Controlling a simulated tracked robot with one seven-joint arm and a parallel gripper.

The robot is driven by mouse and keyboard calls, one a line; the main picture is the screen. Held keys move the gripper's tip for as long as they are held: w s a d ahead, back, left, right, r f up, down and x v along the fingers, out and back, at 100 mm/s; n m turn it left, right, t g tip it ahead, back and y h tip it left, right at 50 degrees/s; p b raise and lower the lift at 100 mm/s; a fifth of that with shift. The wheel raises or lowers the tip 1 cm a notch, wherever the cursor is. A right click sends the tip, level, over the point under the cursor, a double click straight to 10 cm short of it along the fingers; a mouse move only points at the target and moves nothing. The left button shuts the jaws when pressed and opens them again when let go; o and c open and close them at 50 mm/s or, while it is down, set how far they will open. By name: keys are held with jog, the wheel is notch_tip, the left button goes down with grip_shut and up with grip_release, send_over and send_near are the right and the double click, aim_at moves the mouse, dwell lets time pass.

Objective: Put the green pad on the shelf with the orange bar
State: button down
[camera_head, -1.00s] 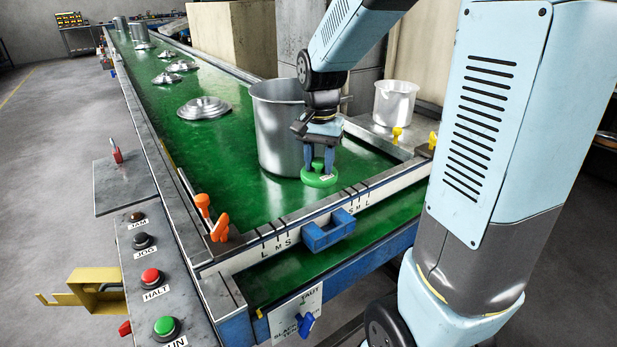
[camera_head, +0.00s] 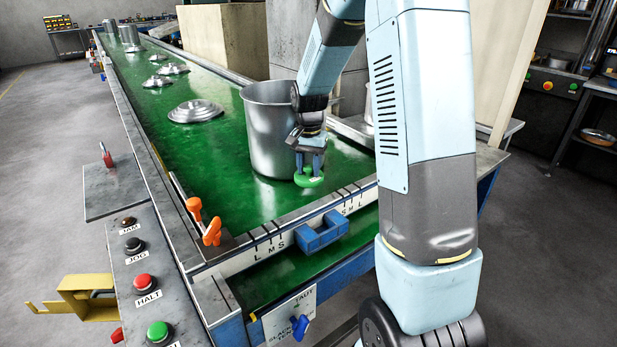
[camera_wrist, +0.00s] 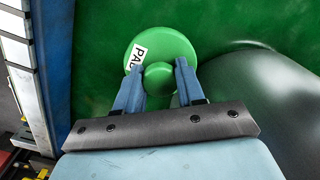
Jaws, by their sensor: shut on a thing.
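The green pad (camera_head: 309,181) is a round disc with a knob on top, beside the large metal pot near the conveyor's front end. My gripper (camera_head: 309,166) is above it with its fingers pointing down. In the wrist view the pad (camera_wrist: 178,48) carries a white label, partly covered, and my gripper (camera_wrist: 160,78) is shut on its knob. I cannot tell whether the pad touches the green belt. I cannot make out a shelf with an orange bar.
A large metal pot (camera_head: 268,135) stands right beside my gripper. Metal lids (camera_head: 196,112) lie farther back on the green belt (camera_head: 205,150). A blue block (camera_head: 322,232) and orange clamps (camera_head: 205,222) sit along the front rail. Buttons (camera_head: 147,284) line the left panel.

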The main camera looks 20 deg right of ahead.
aim_at(309, 176)
jog(key=shift+w+d+f, duration=0.15)
jog(key=shift+w+f, duration=0.25)
jog(key=shift+f, duration=1.65)
jog(key=c, duration=0.7)
grip_release()
